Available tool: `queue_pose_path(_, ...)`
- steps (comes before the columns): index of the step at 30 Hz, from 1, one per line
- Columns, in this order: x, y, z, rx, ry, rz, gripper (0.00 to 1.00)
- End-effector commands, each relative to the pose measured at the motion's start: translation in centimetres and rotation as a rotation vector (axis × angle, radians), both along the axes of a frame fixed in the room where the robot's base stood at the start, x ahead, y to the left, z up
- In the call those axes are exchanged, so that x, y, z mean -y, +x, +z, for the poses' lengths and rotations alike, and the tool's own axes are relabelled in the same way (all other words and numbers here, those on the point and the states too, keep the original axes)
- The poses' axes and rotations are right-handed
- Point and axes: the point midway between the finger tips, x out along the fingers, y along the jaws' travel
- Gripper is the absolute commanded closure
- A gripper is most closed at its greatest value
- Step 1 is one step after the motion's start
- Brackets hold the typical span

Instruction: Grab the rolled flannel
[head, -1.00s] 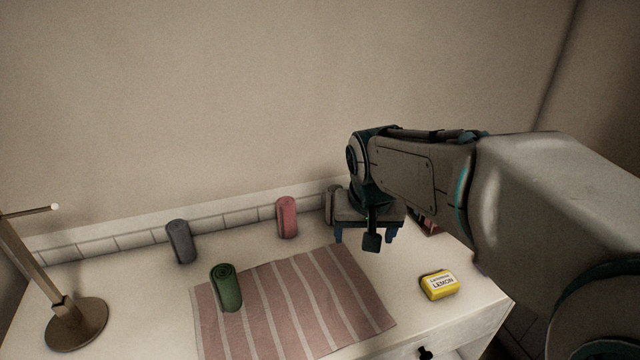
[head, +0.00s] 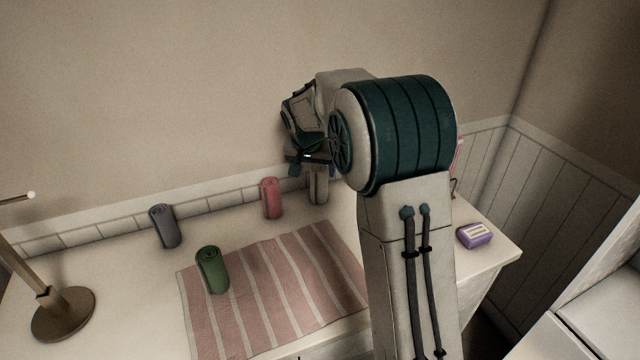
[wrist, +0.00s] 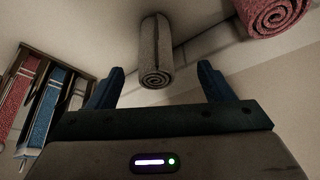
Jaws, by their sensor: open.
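Several rolled flannels stand on the table: a grey-beige one (head: 318,188), a pink one (head: 271,198), a dark grey one (head: 165,227) and a green one (head: 211,270). My gripper (head: 308,168) is open and empty, above and close to the grey-beige roll by the wall. In the wrist view, that grey-beige roll (wrist: 155,62) shows beyond the gap between the open fingers (wrist: 160,88), apart from both. The pink roll (wrist: 272,14) is at the upper right there.
A pink striped cloth (head: 270,290) lies on the white table (head: 120,290). A brass stand (head: 62,312) is at left, a purple box (head: 474,235) at right. The wrist view shows a rack with hanging towels (wrist: 55,95) at left. My arm hides part of the table.

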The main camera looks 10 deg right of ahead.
Motion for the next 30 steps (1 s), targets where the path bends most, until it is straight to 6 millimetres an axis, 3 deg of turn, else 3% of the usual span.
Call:
queue_pose_path(3, 0.4, 0.7, -1.8, -0.003, -0.001, -0.001, 0.26)
queue_pose_path(11, 0.9, 1.5, -3.4, -0.002, 0.0, -0.001, 0.26)
queue_pose_path(21, 2.2, 3.2, -7.1, -0.001, 0.0, 0.0, 0.26)
queue_pose_path(30, 2.2, 3.3, -7.4, 0.0, 0.001, 0.0, 0.29)
